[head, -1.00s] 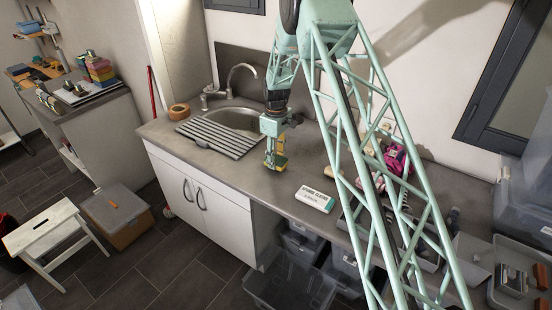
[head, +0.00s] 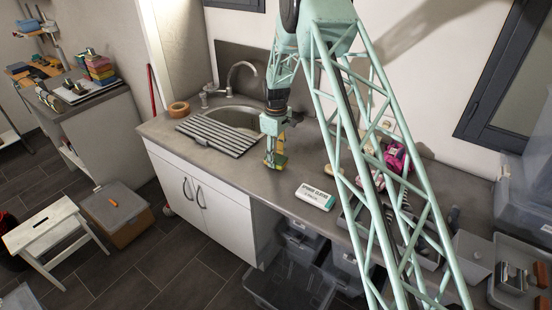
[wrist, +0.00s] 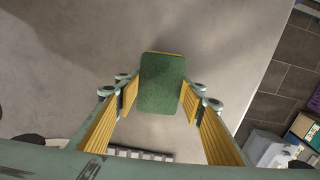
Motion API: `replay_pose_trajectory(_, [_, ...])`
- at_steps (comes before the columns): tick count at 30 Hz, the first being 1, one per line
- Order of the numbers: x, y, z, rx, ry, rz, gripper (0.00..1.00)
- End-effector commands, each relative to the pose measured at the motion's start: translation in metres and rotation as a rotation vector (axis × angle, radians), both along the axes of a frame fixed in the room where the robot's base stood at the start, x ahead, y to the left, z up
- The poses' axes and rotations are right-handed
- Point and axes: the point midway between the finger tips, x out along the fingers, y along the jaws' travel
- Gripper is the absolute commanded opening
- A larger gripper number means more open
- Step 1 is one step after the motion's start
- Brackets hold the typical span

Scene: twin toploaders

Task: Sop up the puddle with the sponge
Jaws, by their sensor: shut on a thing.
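My gripper (head: 274,161) points down over the grey worktop (head: 235,180), just right of the sink. It is shut on a sponge with a green face and a yellow layer (wrist: 162,85). In the wrist view the sponge sits between the yellow-padded fingers. In the head view the sponge is mostly hidden by the fingers, low near the worktop; I cannot tell if it touches. A darker patch (wrist: 205,30) shows on the surface beyond the sponge in the wrist view. I cannot tell whether it is the puddle or shadow.
A white labelled pack (head: 315,196) lies right of my gripper. A ribbed drainer (head: 216,135) lies by the sink (head: 238,117) to the left. Tape (head: 179,108) sits at the back left. Pink items (head: 396,157) and grey bins (head: 472,250) stand to the right.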

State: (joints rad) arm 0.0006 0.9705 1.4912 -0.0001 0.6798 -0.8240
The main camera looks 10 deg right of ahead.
Motion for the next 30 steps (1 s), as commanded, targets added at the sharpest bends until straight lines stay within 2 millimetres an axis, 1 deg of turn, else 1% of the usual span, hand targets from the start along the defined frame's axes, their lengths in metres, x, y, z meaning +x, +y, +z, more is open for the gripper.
replay_pose_trajectory(30, [0.000,0.000,-0.011,0.000,0.000,0.000,0.28])
